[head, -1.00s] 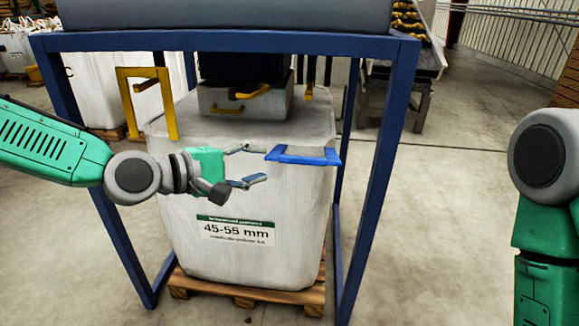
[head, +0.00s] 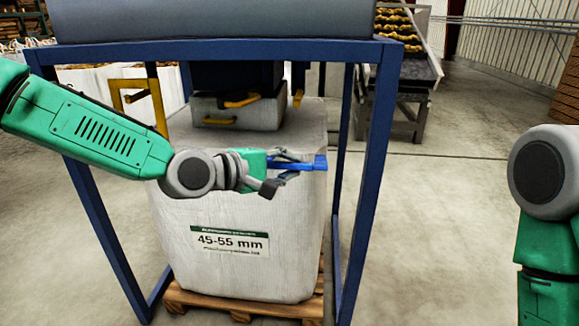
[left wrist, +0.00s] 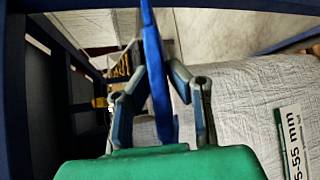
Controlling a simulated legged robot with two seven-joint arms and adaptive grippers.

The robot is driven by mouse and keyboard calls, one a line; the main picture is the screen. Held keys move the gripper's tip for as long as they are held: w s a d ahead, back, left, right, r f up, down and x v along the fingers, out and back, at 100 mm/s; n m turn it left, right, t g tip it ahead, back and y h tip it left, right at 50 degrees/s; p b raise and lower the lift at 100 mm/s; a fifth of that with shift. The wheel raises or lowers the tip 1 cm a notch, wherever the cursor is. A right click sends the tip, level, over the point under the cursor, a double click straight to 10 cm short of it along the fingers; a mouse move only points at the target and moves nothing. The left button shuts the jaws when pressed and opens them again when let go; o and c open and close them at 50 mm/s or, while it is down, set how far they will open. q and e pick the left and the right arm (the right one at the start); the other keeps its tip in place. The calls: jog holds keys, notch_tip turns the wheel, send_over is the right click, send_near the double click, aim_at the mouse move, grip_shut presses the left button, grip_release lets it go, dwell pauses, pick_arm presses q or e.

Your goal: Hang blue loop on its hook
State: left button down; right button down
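The blue loop (head: 319,163) is at the front right top corner of the white bag (head: 295,230) labelled 45-55 mm. In the left wrist view the blue loop (left wrist: 156,75) runs as a strap between the two fingers of my left gripper (left wrist: 155,68). The fingertips lean in close on both sides of it; firm contact cannot be told. In the head view my left gripper (head: 298,169) overlaps the loop and hides part of it. My right arm shows at the right edge, but its gripper is out of view. I cannot make out the loop's hook for certain.
A blue frame (head: 375,170) surrounds the bag, with posts at left and right. A yellow loop (head: 117,97) stands at the bag's left. Yellow parts (head: 298,97) hang under the machine. The bag stands on a wooden pallet (head: 240,308).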

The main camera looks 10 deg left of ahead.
pick_arm(q)
jog(key=shift+s+d, duration=0.3)
jog(key=shift+d, duration=0.15)
jog(key=shift+w+a, duration=0.2)
jog(key=shift+a, duration=0.15)
jog(key=shift+g+p, duration=0.3)
jog(key=shift+w+r+p, duration=0.1)
jog(key=shift+r+p, duration=0.4)
jog(key=shift+p, duration=0.15)
jog(key=w+r+n+g+y+p, duration=0.1)
jog(key=w+r+n+g+p, duration=0.2)
jog(key=p, duration=1.3)
jog(key=shift+w+r+g, duration=0.8)
jog(key=shift+w+r, duration=1.05)
jog(key=shift+r, duration=0.55)
jog(key=shift+y, duration=0.3)
